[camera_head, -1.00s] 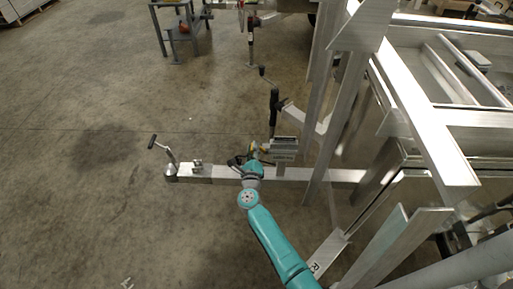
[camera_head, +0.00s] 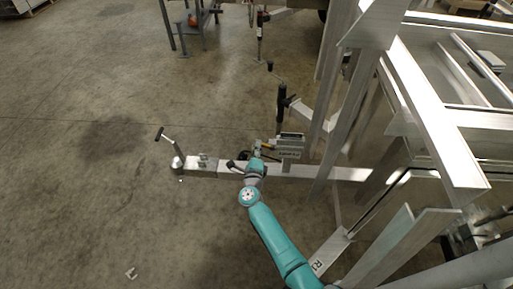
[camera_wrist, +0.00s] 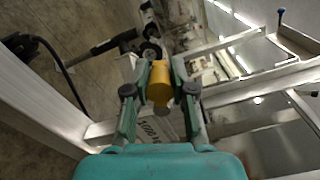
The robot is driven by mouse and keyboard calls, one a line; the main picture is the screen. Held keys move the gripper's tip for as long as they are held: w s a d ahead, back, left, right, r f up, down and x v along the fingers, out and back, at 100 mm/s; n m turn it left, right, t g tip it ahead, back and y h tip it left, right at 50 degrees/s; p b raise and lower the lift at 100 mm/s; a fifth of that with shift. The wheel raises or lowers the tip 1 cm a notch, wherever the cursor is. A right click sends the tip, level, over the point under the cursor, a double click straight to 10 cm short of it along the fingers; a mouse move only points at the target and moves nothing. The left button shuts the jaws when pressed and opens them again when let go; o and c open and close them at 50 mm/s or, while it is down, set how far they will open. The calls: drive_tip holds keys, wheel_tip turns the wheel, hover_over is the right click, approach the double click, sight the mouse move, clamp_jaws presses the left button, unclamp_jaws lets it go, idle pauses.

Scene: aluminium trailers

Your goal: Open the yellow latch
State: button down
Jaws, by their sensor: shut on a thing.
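The yellow latch (camera_wrist: 160,84) shows in the wrist view as a rounded yellow piece between the two fingers of my gripper (camera_wrist: 160,76). The fingers are shut on it, one on each side. In the head view the yellow latch (camera_head: 267,146) is a small spot beside the grey box on the trailer's drawbar. My gripper (camera_head: 260,151) reaches it from below, at the end of the teal arm. The fingers are too small there to make out.
The aluminium drawbar (camera_head: 325,172) runs left from the trailer frame (camera_head: 440,110). A crank handle (camera_head: 170,143) stands at its left end, and a black jack post (camera_head: 281,108) rises behind the latch.

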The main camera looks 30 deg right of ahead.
drive_tip(key=c, duration=1)
unclamp_jaws()
drive_tip(key=shift+o, duration=0.2)
drive_tip(key=shift+s+a, duration=0.1)
drive_tip(key=v, duration=1.1)
drive_tip(key=shift+s+a, duration=0.25)
drive_tip(key=shift+s, duration=0.05)
